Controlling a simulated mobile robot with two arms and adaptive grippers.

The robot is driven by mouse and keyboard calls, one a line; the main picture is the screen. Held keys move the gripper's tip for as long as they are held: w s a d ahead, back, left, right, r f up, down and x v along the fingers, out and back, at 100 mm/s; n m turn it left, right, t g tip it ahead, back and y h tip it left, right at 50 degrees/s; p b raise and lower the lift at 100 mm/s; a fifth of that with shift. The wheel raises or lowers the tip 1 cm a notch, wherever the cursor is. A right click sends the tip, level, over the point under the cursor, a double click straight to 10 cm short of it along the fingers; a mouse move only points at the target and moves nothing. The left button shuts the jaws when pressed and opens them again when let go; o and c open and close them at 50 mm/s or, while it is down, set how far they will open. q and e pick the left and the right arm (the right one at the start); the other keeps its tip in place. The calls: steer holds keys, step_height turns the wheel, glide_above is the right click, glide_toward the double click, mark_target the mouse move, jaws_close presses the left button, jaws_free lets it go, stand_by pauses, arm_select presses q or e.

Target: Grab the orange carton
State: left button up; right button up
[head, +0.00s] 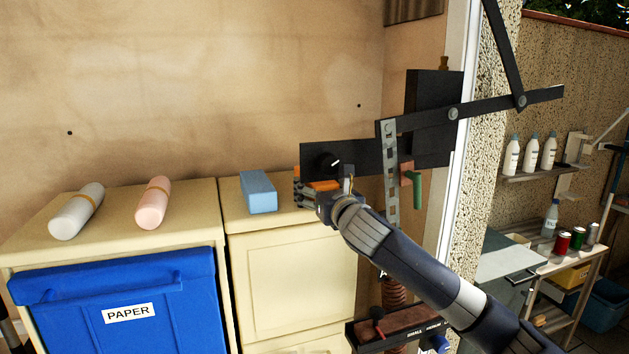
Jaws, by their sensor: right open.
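The orange carton (325,185) stands on top of the cream cabinet, near its right end. Only a small orange part shows. A dark plate is just above and behind it, and my right gripper covers much of the rest. My right gripper (304,191) is at the carton, with its arm coming in from the lower right. Its jaws are open; the frame does not show clearly whether the fingers are around the carton or touch it. My left gripper is not in view.
A blue box (258,191) stands left of my right gripper. A pink roll (153,203) and a white roll (77,210) lie farther left. A black metal linkage (391,170) hangs close over my right arm. A blue paper bin (125,300) is below.

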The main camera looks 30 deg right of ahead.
steer(key=shift+s, duration=0.1)
steer(key=c, duration=1.1)
steer(key=shift+o, duration=0.2)
steer(key=shift+r, duration=0.1)
steer(key=shift+r+p, duration=0.4)
steer(key=shift+p, duration=0.25)
steer(key=shift+r+p, duration=0.3)
steer(key=shift+p, duration=0.1)
